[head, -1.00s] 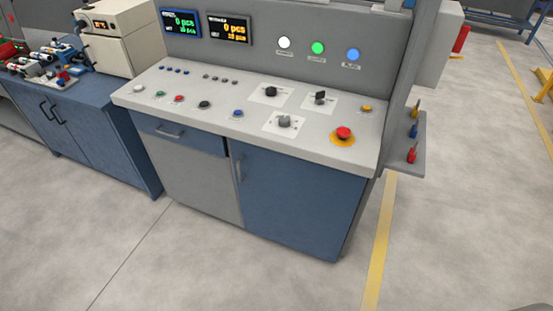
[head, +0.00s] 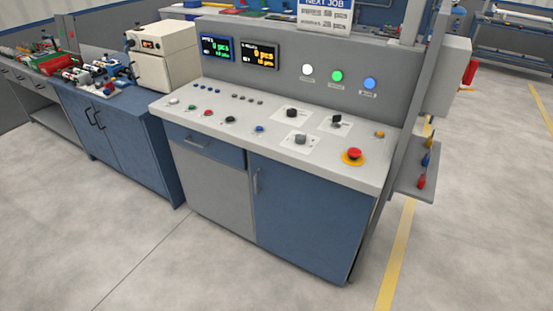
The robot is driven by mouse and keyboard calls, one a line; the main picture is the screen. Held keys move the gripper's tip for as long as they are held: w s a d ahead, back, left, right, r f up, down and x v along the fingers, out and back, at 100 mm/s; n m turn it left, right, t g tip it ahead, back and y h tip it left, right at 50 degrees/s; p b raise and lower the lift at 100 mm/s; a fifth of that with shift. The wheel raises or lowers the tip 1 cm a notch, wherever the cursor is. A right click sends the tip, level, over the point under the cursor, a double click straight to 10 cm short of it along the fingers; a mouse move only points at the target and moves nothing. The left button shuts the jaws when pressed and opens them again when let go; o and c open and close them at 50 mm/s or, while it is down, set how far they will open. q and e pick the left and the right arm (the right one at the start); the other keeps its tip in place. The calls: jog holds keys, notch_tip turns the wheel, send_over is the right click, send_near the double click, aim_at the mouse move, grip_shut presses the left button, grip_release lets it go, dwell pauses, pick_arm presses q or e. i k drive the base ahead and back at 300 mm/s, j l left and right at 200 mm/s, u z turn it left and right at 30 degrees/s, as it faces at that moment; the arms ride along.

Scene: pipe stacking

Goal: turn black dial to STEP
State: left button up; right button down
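The control console (head: 225,132) has a light grey sloping top with several knobs and buttons. A black dial (head: 292,113) sits on a white label plate towards the back. A second black dial (head: 336,120) sits on its own plate to the right. A grey dial (head: 300,138) is on a plate in front of them. The lettering on the plates is too small to read, so I cannot tell which position is STEP. Neither of my grippers is in view.
A red emergency button (head: 354,155) on a yellow base is near the console's right front. Two small displays (head: 217,47) and three round lamps (head: 337,76) are on the upright panel. A blue cabinet (head: 120,135) adjoins on the left. The floor in front is clear.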

aim_at(291, 112)
jog(key=i+j, duration=0.4)
jog(key=i, duration=0.2)
jog(key=i+j, duration=0.4)
jog(key=i, duration=0.15)
